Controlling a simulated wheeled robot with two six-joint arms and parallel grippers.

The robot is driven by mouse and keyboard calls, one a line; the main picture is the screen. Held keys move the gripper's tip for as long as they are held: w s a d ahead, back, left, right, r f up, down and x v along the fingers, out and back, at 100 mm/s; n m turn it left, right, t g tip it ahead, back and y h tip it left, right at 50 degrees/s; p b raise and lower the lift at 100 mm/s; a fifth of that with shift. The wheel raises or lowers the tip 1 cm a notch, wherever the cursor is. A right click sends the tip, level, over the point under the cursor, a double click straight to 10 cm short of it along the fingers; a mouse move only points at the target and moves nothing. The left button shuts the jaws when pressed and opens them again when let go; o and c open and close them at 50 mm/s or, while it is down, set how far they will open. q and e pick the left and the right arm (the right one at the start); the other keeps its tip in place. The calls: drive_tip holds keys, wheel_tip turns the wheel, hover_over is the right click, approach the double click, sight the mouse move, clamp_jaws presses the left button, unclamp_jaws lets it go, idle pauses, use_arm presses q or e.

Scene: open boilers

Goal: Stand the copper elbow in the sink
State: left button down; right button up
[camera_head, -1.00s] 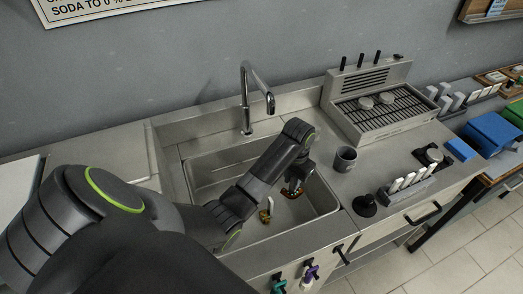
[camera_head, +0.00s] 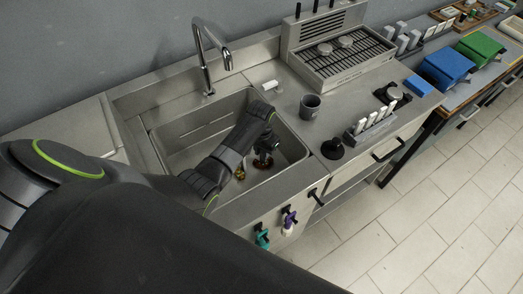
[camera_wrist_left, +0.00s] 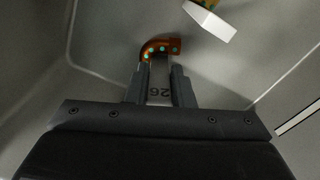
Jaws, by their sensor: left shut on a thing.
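The copper elbow (camera_wrist_left: 163,47) is a bent orange-brown piece with teal dots. I cannot tell whether the elbow touches the sink floor. My right gripper is out of view.
A yellow-and-white item (camera_wrist_left: 210,20) lies in the sink close by; it also shows in the head view (camera_head: 240,174). The faucet (camera_head: 207,62) stands behind. A grey cup (camera_head: 310,106) and black plunger-like item (camera_head: 332,148) stand right of the sink.

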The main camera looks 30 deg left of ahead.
sight(261, 162)
use_arm(q)
drive_tip(key=c, duration=1.3)
unclamp_jaws()
drive_tip(key=shift+f, duration=0.1)
drive_tip(key=shift+o, duration=0.2)
wheel_tip(261, 162, up, 12)
drive_tip(key=shift+s, duration=0.1)
